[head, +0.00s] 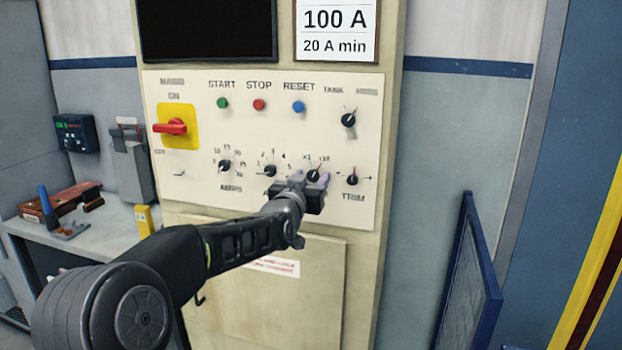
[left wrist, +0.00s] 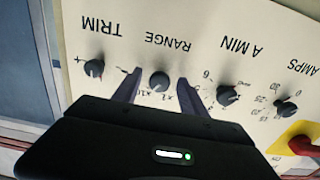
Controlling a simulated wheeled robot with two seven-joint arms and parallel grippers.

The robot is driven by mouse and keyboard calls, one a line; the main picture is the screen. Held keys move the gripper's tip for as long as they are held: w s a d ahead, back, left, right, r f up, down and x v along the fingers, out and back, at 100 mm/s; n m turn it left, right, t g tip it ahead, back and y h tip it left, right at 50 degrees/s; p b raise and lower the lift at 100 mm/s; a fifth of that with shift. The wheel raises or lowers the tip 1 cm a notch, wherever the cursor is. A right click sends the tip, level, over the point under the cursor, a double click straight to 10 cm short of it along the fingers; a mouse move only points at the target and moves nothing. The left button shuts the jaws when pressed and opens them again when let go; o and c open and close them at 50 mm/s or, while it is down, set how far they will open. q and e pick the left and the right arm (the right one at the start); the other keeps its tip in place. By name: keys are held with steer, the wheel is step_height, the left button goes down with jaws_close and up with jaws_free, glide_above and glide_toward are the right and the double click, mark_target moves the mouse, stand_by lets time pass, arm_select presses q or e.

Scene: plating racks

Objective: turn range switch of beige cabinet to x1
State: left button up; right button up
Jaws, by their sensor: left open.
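The beige cabinet (head: 230,240) stands in front of me with a cream control panel. Its range switch (head: 313,175) is a round black knob below the x1 and x10 marks; its pointer seems to lean up and right, toward x10. In the left wrist view the range switch (left wrist: 159,81) shows upside down under the word RANGE. My left gripper (head: 311,181) is open at the knob. In the left wrist view its two fingers (left wrist: 158,86) stand on either side of the knob, with a gap visible; contact is not clear. My right gripper is not in view.
The trim knob (head: 352,180) is close to the right of the gripper, and the A MIN knob (head: 270,171) is to its left. A red main switch (head: 172,128) is farther left. A blue mesh panel (head: 470,275) stands at right.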

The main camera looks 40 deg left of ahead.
arm_select(q)
jaws_close()
stand_by(0.3)
stand_by(0.3)
steer(key=b, duration=0.1)
steer(key=n+b, duration=0.1)
steer(key=b, duration=0.1)
steer(key=shift+f+n, duration=0.25)
steer(key=shift+n, duration=0.05)
steer(key=n+b, duration=0.3)
steer(key=b, duration=0.1)
steer(key=shift+d, duration=0.1)
steer(key=n+b, duration=0.2)
steer(key=n, duration=0.1)
steer(key=shift+r+n, duration=0.15)
steer(key=shift+n, duration=0.25)
steer(key=shift+r+n+b, duration=0.1)
steer(key=shift+n+b, duration=0.5)
steer(key=shift+n, duration=1.2)
